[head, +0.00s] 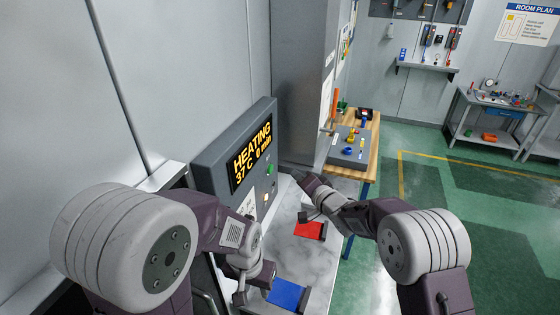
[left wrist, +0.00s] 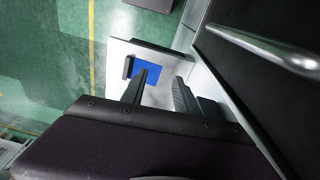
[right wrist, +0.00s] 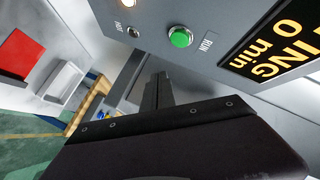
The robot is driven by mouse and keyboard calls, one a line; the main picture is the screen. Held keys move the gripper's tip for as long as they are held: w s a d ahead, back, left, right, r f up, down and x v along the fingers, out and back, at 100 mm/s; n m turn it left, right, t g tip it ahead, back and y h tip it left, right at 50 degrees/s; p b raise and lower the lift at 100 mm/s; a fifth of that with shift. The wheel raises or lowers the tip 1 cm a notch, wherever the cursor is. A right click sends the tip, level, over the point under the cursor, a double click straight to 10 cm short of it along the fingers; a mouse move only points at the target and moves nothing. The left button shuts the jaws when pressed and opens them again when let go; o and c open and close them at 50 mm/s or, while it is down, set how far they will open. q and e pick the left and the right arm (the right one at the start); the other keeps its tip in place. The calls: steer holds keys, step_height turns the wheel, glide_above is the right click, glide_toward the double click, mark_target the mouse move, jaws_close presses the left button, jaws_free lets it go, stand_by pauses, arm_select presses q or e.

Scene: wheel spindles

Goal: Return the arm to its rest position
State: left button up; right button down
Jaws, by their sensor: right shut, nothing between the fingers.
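My right arm comes in from the right in the head view, and its gripper (head: 308,182) is beside the grey control panel (head: 205,165). In the right wrist view the right gripper (right wrist: 157,90) has its fingers together with nothing between them, just below the green RUN button (right wrist: 180,37) and apart from it in the picture. My left gripper (left wrist: 162,84) is open and empty in the left wrist view, above a light surface with a blue pad (left wrist: 146,72). In the head view the left arm's wrist hangs low, in front of the panel, near the blue pad (head: 288,294).
The panel display (head: 251,155) reads "HEATING 37 C 0 min". A red pad (head: 310,229) lies on the pale counter (head: 310,258). A wooden table (head: 368,165) with a grey tray stands behind it. Green floor (head: 430,230) is open at right.

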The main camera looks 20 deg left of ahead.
steer(key=w+d+m+t+h+b, duration=0.3)
steer(key=d+b, duration=0.7)
steer(key=d, duration=0.2)
steer(key=s+d+f+m+g+h+b, duration=0.1)
steer(key=s+d+f+h+b, duration=0.1)
steer(key=d+f, duration=0.35)
steer(key=s+d+f+h+b, duration=0.2)
steer(key=s+d+f, duration=0.1)
steer(key=d, duration=0.5)
steer(key=s+d+f+g+h+b, duration=0.2)
steer(key=s+d+f+g+h, duration=0.15)
steer(key=s+d+f, duration=0.45)
steer(key=s+f+n+g, duration=0.3)
steer(key=s+f+g, duration=0.1)
steer(key=s, duration=0.6)
steer(key=s+f+n+g, duration=0.3)
steer(key=s+f, duration=0.4)
steer(key=s, duration=0.4)
steer(key=shift+s+n+g, duration=0.25)
steer(key=shift+n+g, duration=0.05)
steer(key=shift+g, duration=0.35)
